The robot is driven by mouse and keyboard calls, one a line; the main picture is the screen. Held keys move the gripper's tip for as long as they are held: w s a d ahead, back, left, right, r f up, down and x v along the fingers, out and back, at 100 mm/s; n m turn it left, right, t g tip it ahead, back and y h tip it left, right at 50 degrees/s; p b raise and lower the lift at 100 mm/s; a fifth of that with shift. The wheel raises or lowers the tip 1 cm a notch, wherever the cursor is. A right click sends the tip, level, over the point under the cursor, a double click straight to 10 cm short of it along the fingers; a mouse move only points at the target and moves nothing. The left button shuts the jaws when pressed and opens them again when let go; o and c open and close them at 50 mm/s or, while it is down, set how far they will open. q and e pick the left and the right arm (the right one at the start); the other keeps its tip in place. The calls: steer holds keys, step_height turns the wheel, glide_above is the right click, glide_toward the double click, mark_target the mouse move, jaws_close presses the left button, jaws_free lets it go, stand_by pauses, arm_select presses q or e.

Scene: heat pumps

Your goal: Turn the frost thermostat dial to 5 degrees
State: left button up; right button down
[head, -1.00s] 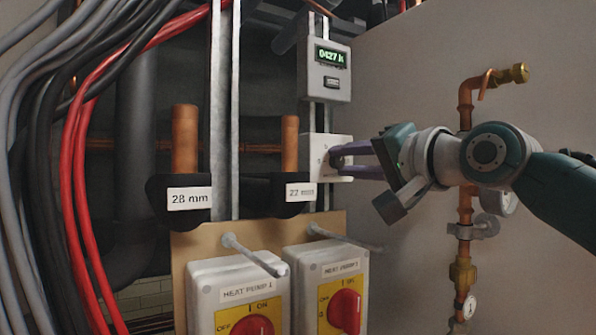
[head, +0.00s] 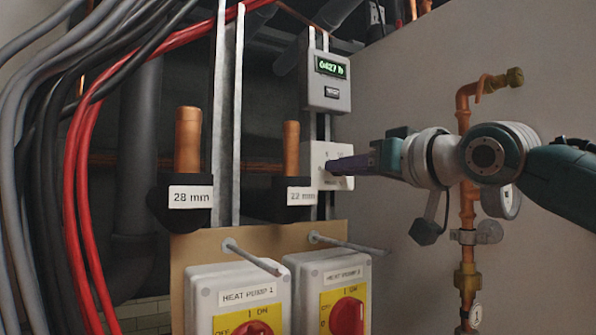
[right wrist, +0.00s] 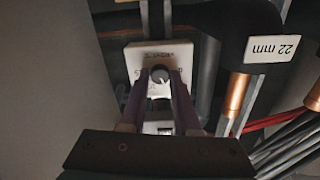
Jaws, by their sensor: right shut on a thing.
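The frost thermostat is a small white box (head: 318,153) on the rail in the head view, below a grey meter. My right gripper (head: 335,166) reaches it from the right, with its purple fingers at the box's front. In the right wrist view, the thermostat (right wrist: 144,55) appears upside down, and my right gripper (right wrist: 160,85) has one finger on each side of the dark round dial (right wrist: 160,74). It is shut on the dial. A light pointer mark shows on the dial, but the scale figures are too small to read. My left gripper is not in view.
The grey meter (head: 329,82) sits just above. Pipe holders marked 28 mm (head: 168,203) and 22 mm (head: 270,203) are to the left. Two heat pump switches (head: 240,280) are below, with rods sticking out. A copper pipe with valves (head: 467,220) runs behind my right arm.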

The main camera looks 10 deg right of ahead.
steer(key=shift+n, duration=0.6)
steer(key=c, duration=0.6)
jaws_free()
steer(key=b+v, duration=0.6)
steer(key=v, duration=0.4)
